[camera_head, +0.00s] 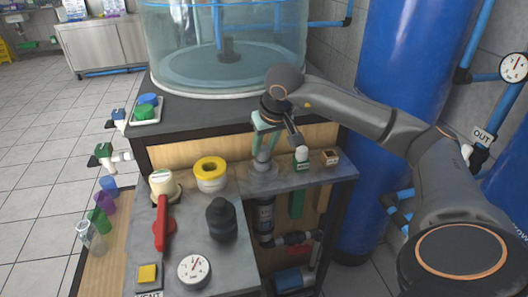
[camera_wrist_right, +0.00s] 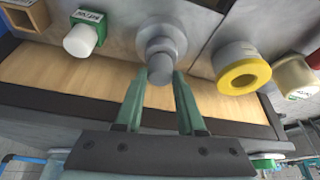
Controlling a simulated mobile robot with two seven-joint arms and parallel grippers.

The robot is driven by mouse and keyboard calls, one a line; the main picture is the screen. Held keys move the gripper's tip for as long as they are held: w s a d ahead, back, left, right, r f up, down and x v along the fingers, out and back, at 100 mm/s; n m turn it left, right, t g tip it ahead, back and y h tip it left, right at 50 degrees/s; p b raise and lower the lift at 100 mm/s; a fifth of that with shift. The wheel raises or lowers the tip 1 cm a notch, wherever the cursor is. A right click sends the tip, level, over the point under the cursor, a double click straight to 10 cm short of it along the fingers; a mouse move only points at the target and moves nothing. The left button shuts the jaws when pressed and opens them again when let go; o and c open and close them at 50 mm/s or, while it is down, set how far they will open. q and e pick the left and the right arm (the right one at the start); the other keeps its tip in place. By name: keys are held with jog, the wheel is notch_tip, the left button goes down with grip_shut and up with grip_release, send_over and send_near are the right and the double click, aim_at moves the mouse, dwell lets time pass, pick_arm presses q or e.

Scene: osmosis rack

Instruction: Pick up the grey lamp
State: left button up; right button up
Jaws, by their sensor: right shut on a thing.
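The grey lamp (camera_head: 262,166) is a stepped grey cylinder standing at the left part of the grey shelf top in the head view. In the right wrist view the lamp (camera_wrist_right: 163,42) shows its wide base and narrower end, with the end between the fingertips. My right gripper (camera_head: 264,145) reaches down over it from above, its green fingers shut on the lamp's narrow upper part; the gripper also shows in the right wrist view (camera_wrist_right: 160,80). The lamp looks upright, and I cannot tell whether its base touches the shelf. My left gripper is not in view.
A green block with a white cap (camera_head: 301,157) and a small wooden box (camera_head: 330,157) stand right of the lamp. A yellow-topped roll (camera_head: 211,172), a black bottle (camera_head: 221,219) and a red-handled valve (camera_head: 161,222) stand left. A clear tank (camera_head: 225,45) rises behind.

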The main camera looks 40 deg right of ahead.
notch_tip(320, 180, up, 28)
jog(key=p, duration=0.7)
jog(key=shift+f, duration=0.2)
jog(key=s+d+f+m+h, duration=0.1)
jog(key=s+d+f+m, duration=0.2)
jog(key=d, duration=0.5)
jog(key=s+d+f+m+g+h, duration=0.1)
jog(key=s+d+f+m, duration=0.2)
jog(key=s+d+f, duration=0.2)
jog(key=s+d+p, duration=0.1)
jog(key=d, duration=0.2)
jog(key=shift+d+f, duration=0.15)
jog(key=shift+p, duration=0.5)
dwell(0.8)
dwell(0.4)
